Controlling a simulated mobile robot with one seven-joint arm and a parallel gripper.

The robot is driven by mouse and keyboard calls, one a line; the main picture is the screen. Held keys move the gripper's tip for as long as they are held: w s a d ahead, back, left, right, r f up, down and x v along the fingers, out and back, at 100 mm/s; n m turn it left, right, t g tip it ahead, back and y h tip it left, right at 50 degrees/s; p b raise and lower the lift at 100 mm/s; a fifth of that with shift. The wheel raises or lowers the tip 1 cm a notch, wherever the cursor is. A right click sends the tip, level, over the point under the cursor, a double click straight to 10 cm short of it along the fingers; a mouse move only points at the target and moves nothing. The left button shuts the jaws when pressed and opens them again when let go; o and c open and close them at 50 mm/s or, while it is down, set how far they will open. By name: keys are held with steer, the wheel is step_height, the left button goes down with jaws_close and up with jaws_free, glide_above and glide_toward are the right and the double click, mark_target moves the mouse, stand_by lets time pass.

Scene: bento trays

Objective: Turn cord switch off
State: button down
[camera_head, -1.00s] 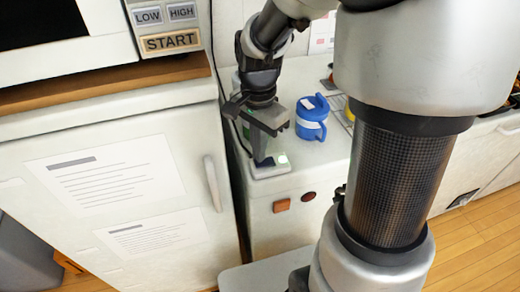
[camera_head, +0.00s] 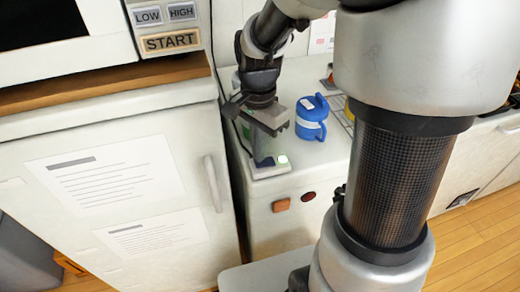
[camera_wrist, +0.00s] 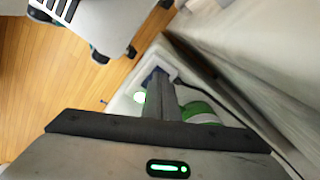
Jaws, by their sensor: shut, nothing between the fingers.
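The cord switch (camera_head: 272,171) is a flat white box near the front left corner of the white counter, with a cord beside it. A round pale-green light (camera_head: 282,159) glows on its top; the light also shows in the wrist view (camera_wrist: 139,97). My gripper (camera_head: 263,161) points down over the box, fingers together and empty. Its fingertips (camera_wrist: 157,76) are at or just above the box, left of the light in the head view; I cannot tell whether they touch it. The fingers hide part of the box top.
A blue mug (camera_head: 311,118) stands on the counter to the right. A green and white round object (camera_wrist: 200,112) is close beside my fingers in the wrist view. A white fridge (camera_head: 110,180) with paper notes stands left, with a microwave (camera_head: 80,35) above it.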

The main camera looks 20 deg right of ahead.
steer(key=shift+f+b, duration=0.55)
steer(key=shift+f, duration=0.2)
stand_by(0.8)
steer(key=shift+r, duration=0.15)
step_height(320, 180, up, 7)
steer(key=p, duration=0.6)
stand_by(0.5)
